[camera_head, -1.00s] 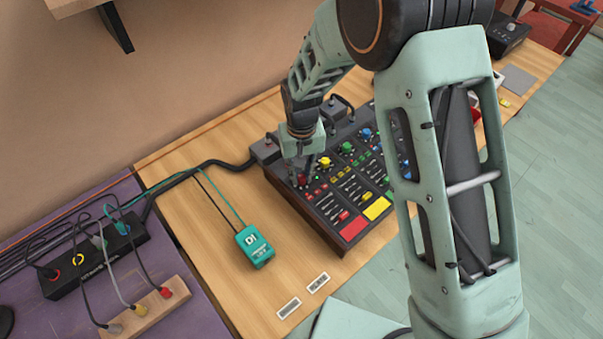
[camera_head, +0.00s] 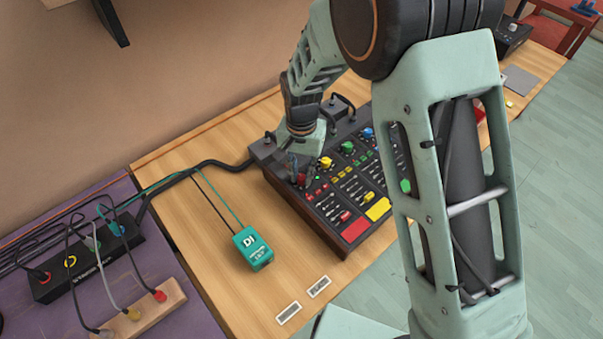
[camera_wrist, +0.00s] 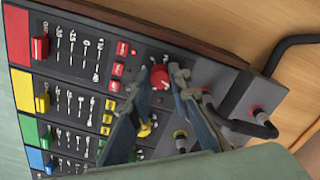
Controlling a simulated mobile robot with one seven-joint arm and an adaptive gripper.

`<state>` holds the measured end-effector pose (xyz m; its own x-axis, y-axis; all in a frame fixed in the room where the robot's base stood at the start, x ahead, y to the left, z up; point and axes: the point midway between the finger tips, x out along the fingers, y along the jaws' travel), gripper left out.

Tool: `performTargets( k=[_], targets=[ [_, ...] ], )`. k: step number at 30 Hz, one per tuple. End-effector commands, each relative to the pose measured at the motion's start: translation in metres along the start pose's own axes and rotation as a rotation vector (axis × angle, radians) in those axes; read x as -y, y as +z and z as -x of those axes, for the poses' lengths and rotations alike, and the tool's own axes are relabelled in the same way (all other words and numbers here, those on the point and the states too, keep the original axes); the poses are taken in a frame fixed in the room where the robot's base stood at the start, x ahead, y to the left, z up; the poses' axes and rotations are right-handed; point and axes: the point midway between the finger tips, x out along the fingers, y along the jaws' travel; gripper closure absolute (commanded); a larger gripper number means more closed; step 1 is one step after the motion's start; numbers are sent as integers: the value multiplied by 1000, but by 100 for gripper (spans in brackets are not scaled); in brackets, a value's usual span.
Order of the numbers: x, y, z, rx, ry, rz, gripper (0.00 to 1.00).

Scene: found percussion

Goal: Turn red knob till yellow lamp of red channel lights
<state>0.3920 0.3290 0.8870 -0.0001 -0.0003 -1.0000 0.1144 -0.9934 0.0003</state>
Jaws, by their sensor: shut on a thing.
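The red knob (camera_wrist: 160,77) sits at the top end of the red channel on the dark mixer (camera_head: 330,222). My gripper (camera_wrist: 160,74) has its two fingers on either side of the knob and is shut on it. In the head view the gripper (camera_head: 299,178) comes down from above at the mixer's left end, and its fingers partly hide the red knob (camera_head: 301,179). I cannot make out a lit yellow lamp on the red channel.
A yellow knob (camera_head: 325,162) stands close beside my gripper. Green and blue knobs lie farther along. Cable plugs (camera_wrist: 258,115) stick up at the mixer's back edge. A teal DI box (camera_head: 253,248) lies on the wooden table to the left, with clear tabletop around it.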

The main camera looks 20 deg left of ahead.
Motion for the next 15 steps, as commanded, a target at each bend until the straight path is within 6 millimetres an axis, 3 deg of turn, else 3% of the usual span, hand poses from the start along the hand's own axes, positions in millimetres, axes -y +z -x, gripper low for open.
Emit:
performTargets(
  k=[10, 11, 15],
  targets=[
    [0, 0, 1, -1, -1, -3, 100],
    [0, 0, 1, -1, -1, -3, 81],
    [0, 0, 0, 0, -1, -3, 66]
  ],
)
